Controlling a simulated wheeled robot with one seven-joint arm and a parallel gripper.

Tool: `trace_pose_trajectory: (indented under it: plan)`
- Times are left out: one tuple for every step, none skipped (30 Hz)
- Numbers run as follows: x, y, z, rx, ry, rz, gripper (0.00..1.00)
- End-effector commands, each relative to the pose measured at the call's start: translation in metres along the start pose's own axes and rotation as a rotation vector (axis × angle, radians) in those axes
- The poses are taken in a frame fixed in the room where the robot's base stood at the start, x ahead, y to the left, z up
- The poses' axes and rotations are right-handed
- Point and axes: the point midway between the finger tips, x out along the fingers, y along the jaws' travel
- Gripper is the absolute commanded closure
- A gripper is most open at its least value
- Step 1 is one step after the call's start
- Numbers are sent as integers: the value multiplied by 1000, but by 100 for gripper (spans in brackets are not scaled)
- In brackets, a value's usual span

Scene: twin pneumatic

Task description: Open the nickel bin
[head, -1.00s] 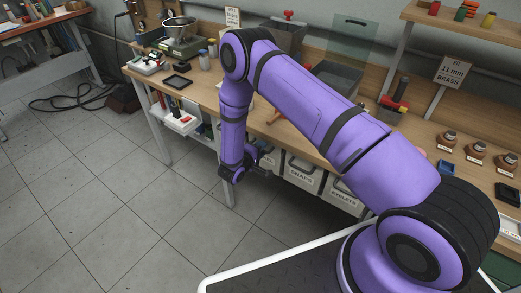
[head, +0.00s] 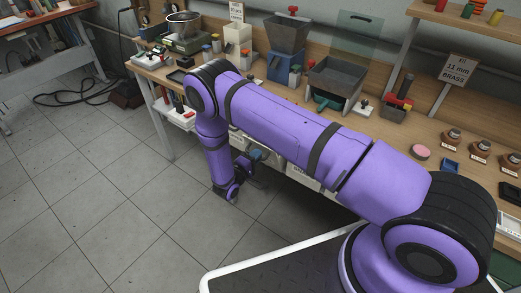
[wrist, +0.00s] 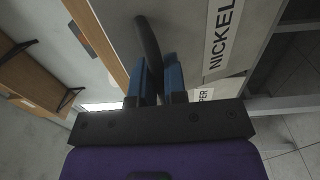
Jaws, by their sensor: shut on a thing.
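The nickel bin (wrist: 192,45) shows in the wrist view as a grey front with a white NICKEL label (wrist: 221,33). A dark bar handle (wrist: 148,45) stands out from this front. My gripper (wrist: 155,75) has its two blue fingers on either side of the handle and is shut on it. In the head view my gripper (head: 247,164) is low at the front of the workbench, under its top, and my purple arm hides most of the bins there. How far the nickel bin stands out is hard to tell.
A second label ending in PER (wrist: 204,94) shows beyond the nickel bin. The wooden bench top (head: 225,65) carries a blue hopper machine (head: 286,45), a grey tray (head: 338,77) and several small parts. The tiled floor (head: 120,200) left of my arm is clear.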

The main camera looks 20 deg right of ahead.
Motion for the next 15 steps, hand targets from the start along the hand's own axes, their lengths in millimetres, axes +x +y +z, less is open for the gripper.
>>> trace_pose_trajectory:
  plan:
    - [-7, -4, -1, 0, 5, 0, 100]
    - [-11, -6, 0, 0, 4, -1, 100]
    - [-15, -9, 0, -1, 5, -2, 100]
    - [-18, -11, 0, -1, 4, -2, 100]
    - [-21, -13, 0, -1, 3, -1, 100]
    - [-25, -16, 0, 0, 4, -1, 100]
    - [-28, -20, 0, 0, 4, 8, 100]
    - [-30, -23, 0, -2, 5, 34, 100]
    - [-33, -25, 0, 0, 5, 62, 100]
    - [-36, -27, 0, -1, 5, 81, 100]
    - [-37, -29, 0, 0, 5, 99, 100]
    - [-39, -32, 0, 0, 4, 120, 100]
    - [-41, -32, 0, 1, 3, 124, 100]
    - [-42, -34, 0, 2, 2, 121, 100]
    - [-44, -36, 0, 2, 1, 120, 100]
